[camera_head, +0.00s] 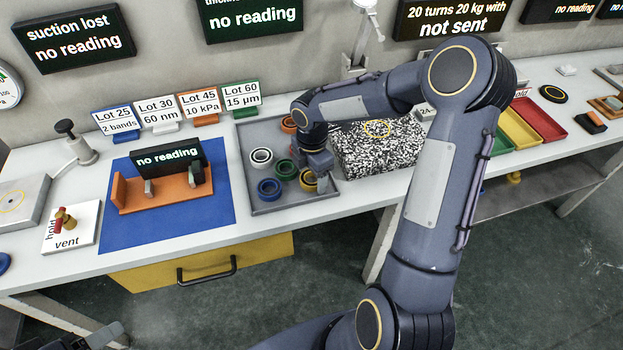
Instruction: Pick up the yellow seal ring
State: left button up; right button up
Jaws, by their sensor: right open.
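The yellow seal ring (306,184) lies in the grey tray (240,150) on the bench, near the tray's front right. My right gripper (319,180) points down right at the ring and hides part of it. The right jaws are open; I cannot tell whether they touch the ring or stand around it. What seems to be my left gripper (98,338) shows at the bottom left edge, low in front of the bench, far from the ring. Its jaws are not clear.
The tray also holds a white ring (262,156), a green ring (286,169), a blue ring (269,188) and an orange ring (288,123). A speckled block (375,155) stands close right of the tray. An orange fixture (165,196) on a blue mat (215,218) is left.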

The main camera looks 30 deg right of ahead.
jog(key=c, duration=0.8)
jog(key=shift+r, duration=0.15)
